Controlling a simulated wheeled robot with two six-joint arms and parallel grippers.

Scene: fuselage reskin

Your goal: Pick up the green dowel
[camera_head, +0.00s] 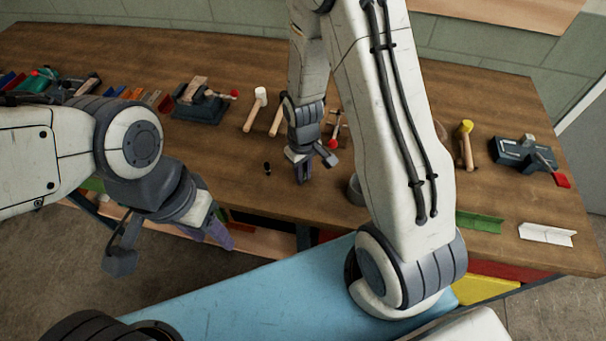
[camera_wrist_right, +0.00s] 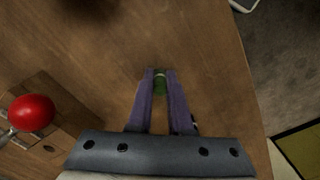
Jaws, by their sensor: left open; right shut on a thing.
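The green dowel (camera_wrist_right: 160,86) shows in the right wrist view as a small green piece between the two purple fingertips. My right gripper (camera_wrist_right: 160,97) is shut on it, with one finger on each side. In the head view my right gripper (camera_head: 303,172) points down at the front part of the wooden bench, and I cannot make out the dowel there. My left gripper (camera_head: 219,234) is open, low in front of the bench edge at the left, away from the dowel. Only part of its fingers shows.
The wooden bench (camera_head: 225,150) carries a vise (camera_head: 197,98) at left, mallets, another vise (camera_head: 524,153) at right, a green angle piece (camera_head: 478,221) and a white one (camera_head: 547,234). A red ball knob (camera_wrist_right: 32,113) is beside the right gripper. A blue surface (camera_head: 255,300) lies in front.

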